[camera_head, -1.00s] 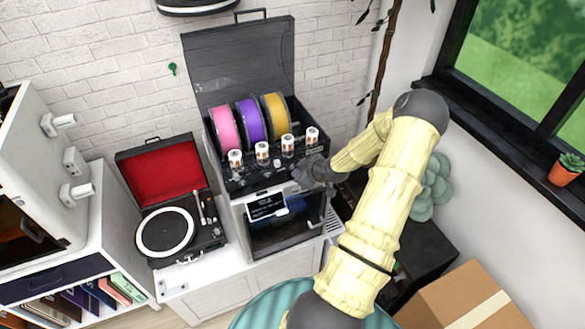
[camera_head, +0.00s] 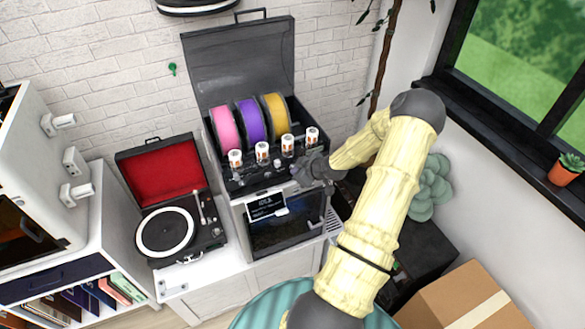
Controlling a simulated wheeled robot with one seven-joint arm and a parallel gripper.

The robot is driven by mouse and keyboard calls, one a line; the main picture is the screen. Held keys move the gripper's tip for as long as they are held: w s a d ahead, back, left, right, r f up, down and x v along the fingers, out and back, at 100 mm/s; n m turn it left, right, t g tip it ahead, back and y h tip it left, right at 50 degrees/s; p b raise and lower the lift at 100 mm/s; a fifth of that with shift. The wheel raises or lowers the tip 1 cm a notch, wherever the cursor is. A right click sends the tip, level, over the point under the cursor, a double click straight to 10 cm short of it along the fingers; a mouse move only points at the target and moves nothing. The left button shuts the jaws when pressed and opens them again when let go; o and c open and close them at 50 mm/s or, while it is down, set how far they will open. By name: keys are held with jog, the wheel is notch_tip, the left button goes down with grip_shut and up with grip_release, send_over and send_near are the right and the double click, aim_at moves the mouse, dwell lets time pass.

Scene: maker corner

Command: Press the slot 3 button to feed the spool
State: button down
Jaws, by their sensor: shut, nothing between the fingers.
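The spool unit (camera_head: 250,176) is a dark box with its clear lid raised. It holds a pink spool (camera_head: 224,127), a purple spool (camera_head: 251,119) and a golden-yellow spool (camera_head: 275,112), with no spool visible at the right end. Several white cylinders with orange marks (camera_head: 262,153) stand in a row in front of the spools. Small controls along the unit's front are too small to read, so I cannot tell which is the slot 3 button. My gripper (camera_head: 299,176) is shut and empty at the right part of that front edge; contact cannot be told.
The machine below has a small screen (camera_head: 266,205) and a dark front window (camera_head: 288,232). An open record player (camera_head: 166,229) stands to the left. A plant (camera_head: 430,188) and a cardboard box (camera_head: 465,300) are at the right, beyond my arm.

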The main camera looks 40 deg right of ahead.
jog(key=shift+w, duration=0.15)
dwell(0.4)
jog(key=shift+s+a, duration=0.1)
jog(key=shift+s, duration=0.5)
jog(key=s, duration=0.3)
jog(key=s+a, duration=0.1)
jog(key=s, duration=0.1)
jog(key=shift+s+a, duration=0.2)
jog(key=shift+s, duration=0.2)
jog(key=shift+a, duration=0.1)
dwell(0.8)
